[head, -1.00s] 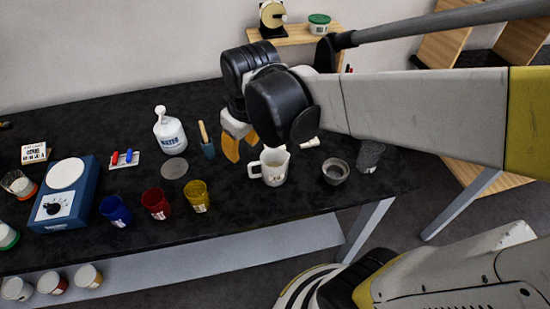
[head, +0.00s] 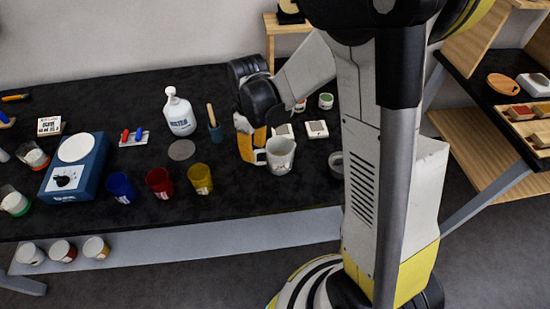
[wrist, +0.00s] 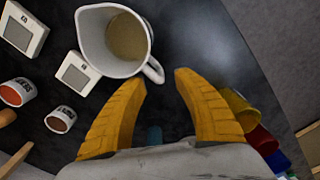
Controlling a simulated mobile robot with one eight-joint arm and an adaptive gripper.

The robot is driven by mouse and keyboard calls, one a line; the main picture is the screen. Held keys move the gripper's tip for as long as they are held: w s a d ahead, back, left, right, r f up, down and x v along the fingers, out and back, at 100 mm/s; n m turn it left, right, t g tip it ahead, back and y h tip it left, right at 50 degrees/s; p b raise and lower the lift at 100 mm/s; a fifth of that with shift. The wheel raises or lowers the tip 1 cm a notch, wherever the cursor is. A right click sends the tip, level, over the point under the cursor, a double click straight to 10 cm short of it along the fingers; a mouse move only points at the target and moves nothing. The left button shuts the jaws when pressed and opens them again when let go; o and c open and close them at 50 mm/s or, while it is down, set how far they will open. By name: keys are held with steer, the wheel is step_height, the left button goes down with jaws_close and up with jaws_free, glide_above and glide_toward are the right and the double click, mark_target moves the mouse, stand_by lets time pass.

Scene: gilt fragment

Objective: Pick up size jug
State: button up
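The size jug is a white jug (head: 281,160) with a handle, upright on the black table. In the wrist view the jug (wrist: 91,34) is seen from above, with something tan inside. Its handle (wrist: 154,70) points toward my gripper. My gripper (head: 252,146) has yellow-orange fingers and is just left of the jug on the handle side. In the wrist view my gripper (wrist: 161,80) is open, with the handle close to the gap between its fingertips. Nothing is held. I cannot tell whether a finger touches the handle.
Yellow (head: 200,179), red (head: 160,183) and blue (head: 121,188) cups stand left of the jug. A white bottle (head: 179,112) and a blue pot with a wooden handle (head: 214,124) stand behind. A grey bowl (head: 336,163) is at right, partly behind my arm. The table's front edge is near.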

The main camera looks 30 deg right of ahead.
step_height(320, 180, down, 5)
steer(key=shift+s+f+b, duration=0.1)
steer(key=shift+b, duration=1.05)
jaws_close()
